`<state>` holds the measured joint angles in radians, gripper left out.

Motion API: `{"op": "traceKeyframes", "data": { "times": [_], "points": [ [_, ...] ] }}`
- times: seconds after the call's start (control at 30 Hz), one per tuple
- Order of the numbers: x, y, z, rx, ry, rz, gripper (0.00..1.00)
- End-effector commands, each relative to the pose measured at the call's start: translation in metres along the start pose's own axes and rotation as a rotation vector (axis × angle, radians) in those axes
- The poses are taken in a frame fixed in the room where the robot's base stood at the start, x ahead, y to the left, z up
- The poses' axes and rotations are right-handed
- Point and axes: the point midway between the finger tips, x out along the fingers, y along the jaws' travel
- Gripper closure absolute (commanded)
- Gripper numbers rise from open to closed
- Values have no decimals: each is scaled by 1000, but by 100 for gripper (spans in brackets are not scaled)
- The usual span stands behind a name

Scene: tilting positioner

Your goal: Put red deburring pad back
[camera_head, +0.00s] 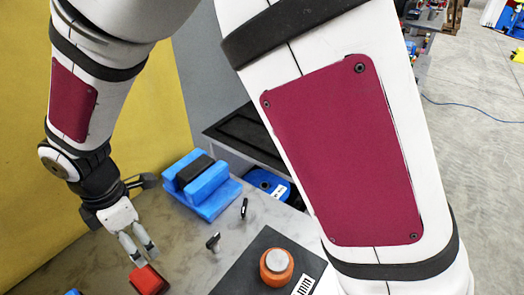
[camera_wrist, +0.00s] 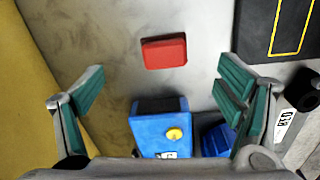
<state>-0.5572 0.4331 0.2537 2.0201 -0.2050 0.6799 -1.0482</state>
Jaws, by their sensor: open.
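The red deburring pad (camera_head: 149,281) lies on the grey worktop at the bottom of the head view, just below my fingertips. It also shows as a red block (camera_wrist: 164,52) above centre in the wrist view, lying apart from other objects. My gripper (camera_head: 140,257) points down near the pad. In the wrist view my gripper (camera_wrist: 165,92) has its teal-padded fingers wide apart with nothing between them. The pad is not between the fingers. A white label reading RED (camera_wrist: 285,120) shows at the right of the wrist view, partly behind my finger.
A blue block with a black top (camera_head: 202,185) stands at the back of the worktop. A blue box with a yellow knob (camera_wrist: 160,128) shows in the wrist view. A dark mat (camera_head: 245,265) bears an orange round object (camera_head: 276,268). Small black upright pieces (camera_head: 213,241) stand between.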

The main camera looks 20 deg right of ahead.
Motion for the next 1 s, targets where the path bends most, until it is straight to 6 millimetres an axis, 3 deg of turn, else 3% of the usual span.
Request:
{"op": "traceKeyframes", "data": {
  "times": [0.1, 0.27, 0.5, 0.73, 1.0],
  "points": [
    [-45, -2, 46, 211, -12, 61, 14],
    [-99, -22, 105, 530, -11, 138, 14],
    [-163, -76, 177, 1009, 29, 249, 14],
    [-203, -143, 221, 1458, 116, 353, 14],
    [-220, -208, 240, 1855, 245, 437, 14]
  ]
}}
